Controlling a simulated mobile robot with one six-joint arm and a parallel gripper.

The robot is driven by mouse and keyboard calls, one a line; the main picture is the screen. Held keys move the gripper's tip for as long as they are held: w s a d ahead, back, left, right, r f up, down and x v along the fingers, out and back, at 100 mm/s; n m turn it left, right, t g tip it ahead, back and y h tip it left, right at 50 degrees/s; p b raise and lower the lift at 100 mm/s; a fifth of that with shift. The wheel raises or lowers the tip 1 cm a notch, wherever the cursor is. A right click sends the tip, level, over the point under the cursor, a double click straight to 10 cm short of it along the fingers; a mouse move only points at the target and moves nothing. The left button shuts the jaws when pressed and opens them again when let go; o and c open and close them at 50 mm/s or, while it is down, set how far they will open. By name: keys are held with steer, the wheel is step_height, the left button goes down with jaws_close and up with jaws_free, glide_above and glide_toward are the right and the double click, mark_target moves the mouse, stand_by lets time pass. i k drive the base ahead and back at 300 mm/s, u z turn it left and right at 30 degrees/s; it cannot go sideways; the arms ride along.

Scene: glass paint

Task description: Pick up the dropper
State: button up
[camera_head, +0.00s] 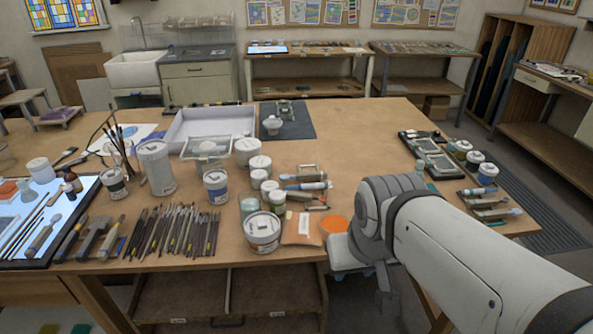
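I cannot pick out a dropper for certain at this size. Small brown bottles (72,179) with dark caps stand on the lit pad (88,189) at the far left; whether one holds a dropper is too small to tell. Slim blue-and-grey tools (305,178) lie near the table's middle, beside white jars. My gripper (385,304) hangs down at the table's front edge, right of the orange disc (334,223) and well away from the bottles. Its fingers are seen side-on and partly hidden by the wrist, so their opening is unclear. I see nothing held.
Many brushes (178,231) lie along the front left of the wooden table (350,130). A large white tub (263,233) stands near the front edge. A white tray (213,118) and a dark mat (298,132) lie at the back. The table's right middle is clear.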

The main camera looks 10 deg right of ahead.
mark_target(322, 185)
steer(key=i, duration=0.85)
steer(key=z, duration=0.05)
